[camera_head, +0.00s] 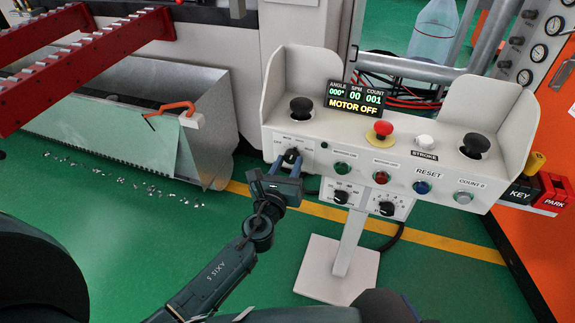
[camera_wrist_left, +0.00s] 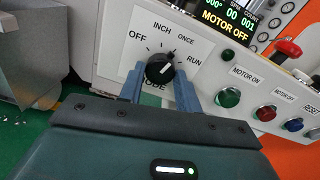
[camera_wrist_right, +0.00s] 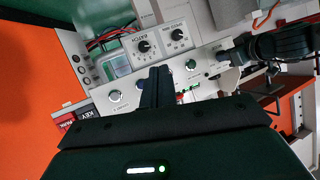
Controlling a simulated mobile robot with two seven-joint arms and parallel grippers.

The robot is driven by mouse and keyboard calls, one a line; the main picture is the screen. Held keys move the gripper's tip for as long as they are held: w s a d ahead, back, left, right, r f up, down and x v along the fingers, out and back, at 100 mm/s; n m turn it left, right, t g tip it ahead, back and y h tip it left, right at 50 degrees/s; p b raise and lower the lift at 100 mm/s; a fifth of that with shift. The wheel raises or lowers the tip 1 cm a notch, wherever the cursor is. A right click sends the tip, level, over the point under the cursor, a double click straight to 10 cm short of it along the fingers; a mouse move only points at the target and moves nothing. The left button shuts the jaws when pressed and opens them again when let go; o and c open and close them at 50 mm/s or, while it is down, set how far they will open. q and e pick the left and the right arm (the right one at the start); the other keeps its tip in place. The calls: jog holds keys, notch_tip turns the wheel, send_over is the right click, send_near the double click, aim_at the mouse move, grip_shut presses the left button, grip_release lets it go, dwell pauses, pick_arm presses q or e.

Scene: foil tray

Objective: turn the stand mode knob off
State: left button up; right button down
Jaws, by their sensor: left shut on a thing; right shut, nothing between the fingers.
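The black mode knob (camera_head: 291,155) is at the left end of the white stand's front panel. In the left wrist view, the knob (camera_wrist_left: 159,71) sits on a plate marked OFF, INCH, ONCE and RUN. Its white mark points to the upper right, roughly between ONCE and RUN. My left gripper (camera_head: 284,167) is shut on the knob, with one finger on each side in the left wrist view (camera_wrist_left: 160,88). The display (camera_head: 357,98) reads MOTOR OFF. My right gripper (camera_wrist_right: 158,88) is shut and empty, in front of the panel in its wrist view.
Right of the knob are a green button (camera_head: 341,168), a red button (camera_head: 381,177) and a red mushroom button (camera_head: 383,128). Two black knobs (camera_head: 341,196) (camera_head: 387,208) sit below. A metal bin (camera_head: 207,125) stands left.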

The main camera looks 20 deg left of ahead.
pick_arm(q)
jog(key=n+b, duration=0.1)
jog(key=n, duration=0.2)
jog(key=shift+f+n, duration=0.1)
jog(key=shift+n, duration=0.2)
jog(key=n+b, duration=0.1)
jog(key=n, duration=0.3)
jog(key=shift+n, duration=0.3)
jog(key=n, duration=0.3)
jog(key=shift+n+h+b, duration=0.3)
jog(key=shift+n, duration=1.6)
jog(key=o, duration=1)
jog(key=shift+c, duration=0.2)
